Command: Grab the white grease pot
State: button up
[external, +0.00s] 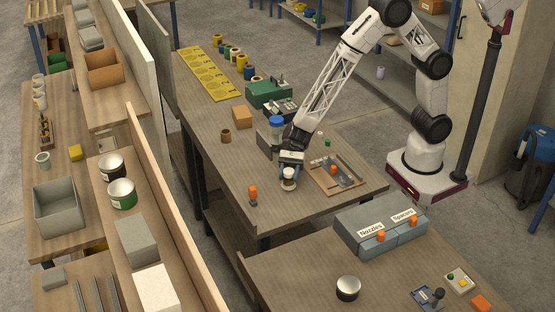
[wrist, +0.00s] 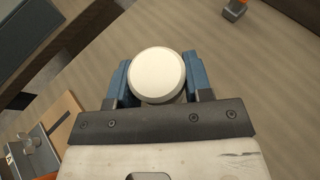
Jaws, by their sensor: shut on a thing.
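The white grease pot (wrist: 157,75) shows in the wrist view as a round, pale lid between the two blue fingers of my gripper (wrist: 158,88). The fingers are shut on the pot, one on each side. In the external view the pot (external: 289,173) is small and pale below my gripper (external: 290,168), near the front part of the wooden table.
A wooden tray (external: 323,179) with metal parts lies just right of the pot. An orange-topped tool (external: 253,194) stands to the left. A blue-topped container (external: 276,126) is behind my gripper. Grey bins (external: 368,226) sit on the nearer table. Bare tabletop lies in front.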

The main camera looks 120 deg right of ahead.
aim_at(289, 170)
notch_tip(289, 170, up, 9)
dwell(0.5)
